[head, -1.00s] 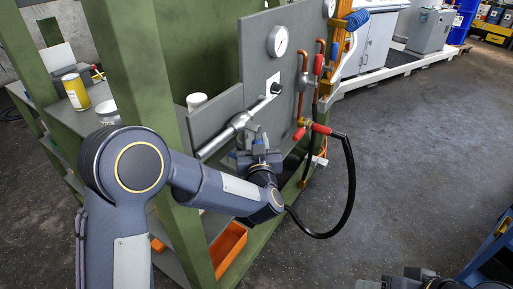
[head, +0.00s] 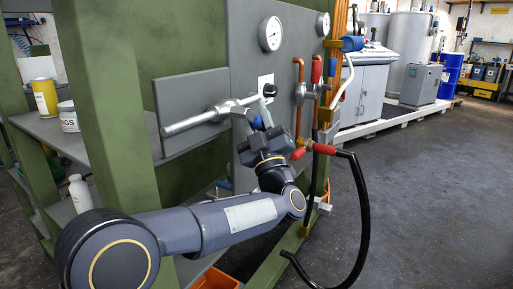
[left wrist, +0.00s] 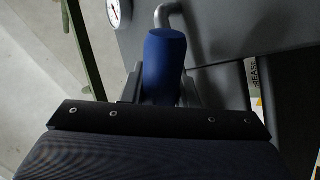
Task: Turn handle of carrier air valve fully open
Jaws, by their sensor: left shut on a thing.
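A blue-sleeved handle on a bent grey metal rod stands between my left gripper's fingers in the left wrist view (left wrist: 165,62). The same blue handle (head: 257,122) shows small and partly hidden in the head view, in front of the grey panel. My left gripper (head: 254,133) is shut on this handle; its fingertips are partly hidden. A thick silver bar (head: 190,122) lies just left of and above the gripper. A black knob (head: 269,90) on a white plate is at the bar's right end. My right gripper is out of view.
Copper pipes, red-handled fittings (head: 323,149) and a hanging black hose (head: 361,215) are close to the right of my left gripper. A green post (head: 105,110) stands to the left. Round gauges (head: 270,33) sit above. The floor at the right is open.

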